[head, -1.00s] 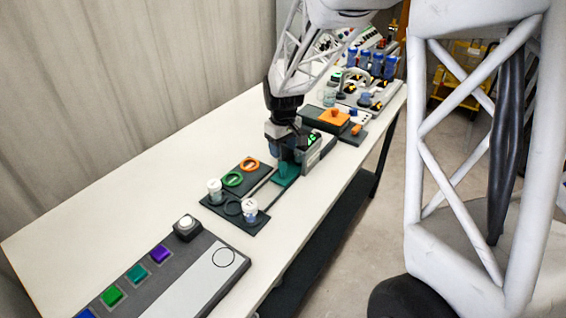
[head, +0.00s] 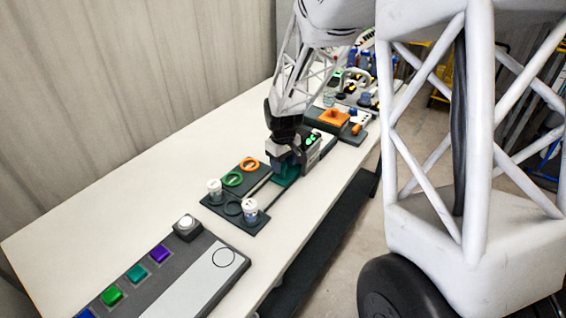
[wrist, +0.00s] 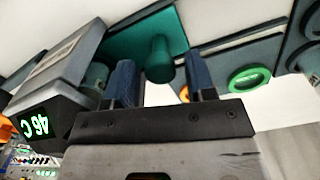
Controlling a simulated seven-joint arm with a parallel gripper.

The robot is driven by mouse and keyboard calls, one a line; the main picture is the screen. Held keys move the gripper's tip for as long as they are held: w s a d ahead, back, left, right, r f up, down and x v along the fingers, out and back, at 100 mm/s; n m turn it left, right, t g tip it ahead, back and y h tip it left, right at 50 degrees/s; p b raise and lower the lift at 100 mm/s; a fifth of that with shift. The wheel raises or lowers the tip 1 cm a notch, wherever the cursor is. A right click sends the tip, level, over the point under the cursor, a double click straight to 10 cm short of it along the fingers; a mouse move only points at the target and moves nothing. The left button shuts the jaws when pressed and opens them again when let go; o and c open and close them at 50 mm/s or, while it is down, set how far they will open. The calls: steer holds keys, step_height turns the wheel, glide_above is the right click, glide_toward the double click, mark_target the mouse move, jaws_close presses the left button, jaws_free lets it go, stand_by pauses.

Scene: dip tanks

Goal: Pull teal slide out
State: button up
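The teal slide is a flat teal plate (wrist: 128,47) with an upright teal knob (wrist: 159,62). In the wrist view the knob stands in the gap between my gripper's two blue fingers (wrist: 161,80). The fingers are apart, with a visible gap on each side of the knob. In the head view my gripper (head: 284,168) is low over the teal plate (head: 287,175) and hides the knob. A grey unit with a green-lit display (wrist: 45,122) stands right beside the plate.
A dark board with a green ring (wrist: 249,79) and an orange ring (head: 249,164) lies beside the slide. Two white-capped jars (head: 215,190) stand near it. A button panel (head: 165,270) is at the front, and an orange-topped box (head: 334,118) is behind.

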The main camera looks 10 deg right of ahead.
jaws_close()
steer(key=shift+s+a, duration=3.7)
steer(key=shift+o, duration=0.9)
jaws_free()
steer(key=shift+r, duration=0.15)
step_height(320, 180, up, 8)
steer(key=shift+f, duration=0.2)
